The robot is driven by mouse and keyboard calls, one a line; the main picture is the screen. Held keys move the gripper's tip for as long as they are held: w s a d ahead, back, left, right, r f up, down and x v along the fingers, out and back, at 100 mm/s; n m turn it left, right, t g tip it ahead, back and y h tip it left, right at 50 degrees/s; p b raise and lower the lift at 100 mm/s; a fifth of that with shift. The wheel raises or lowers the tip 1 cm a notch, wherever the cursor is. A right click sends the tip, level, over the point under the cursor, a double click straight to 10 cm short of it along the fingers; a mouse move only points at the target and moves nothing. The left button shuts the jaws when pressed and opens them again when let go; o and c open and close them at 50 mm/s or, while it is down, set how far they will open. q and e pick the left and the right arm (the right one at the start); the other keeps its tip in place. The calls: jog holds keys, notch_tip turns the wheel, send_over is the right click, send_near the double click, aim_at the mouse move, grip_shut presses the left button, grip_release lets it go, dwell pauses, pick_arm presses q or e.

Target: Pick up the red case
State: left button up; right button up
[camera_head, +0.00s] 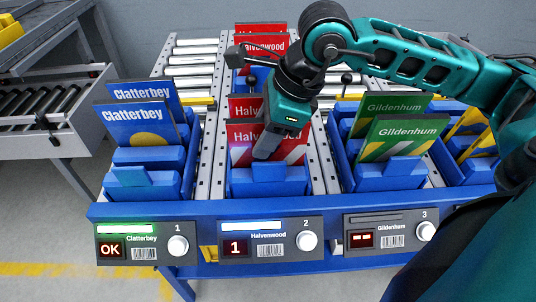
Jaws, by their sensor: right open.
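Red cases marked Halvenwood stand one behind another in blue holders in the middle lane. The front red case (240,135) leans back in its blue holder (268,182), and another red case (242,104) shows just behind it. More red ones stand further back. My right gripper (264,150) reaches down from the upper right in front of the front red case, covering part of its face. It is open. One grey finger shows against the case; the other finger is hidden, and I cannot tell whether it touches. My left gripper is not in view.
Blue Clatterbey cases (137,122) stand in the left lane and green Gildenhum cases (402,135) in the right lane, close on both sides. A blue front rail (205,212) carries displays; the middle display (235,248) reads 1, the left one OK.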

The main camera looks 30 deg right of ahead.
jog(key=shift+f, duration=0.1)
jog(key=shift+c, duration=0.2)
grip_shut()
dwell(0.5)
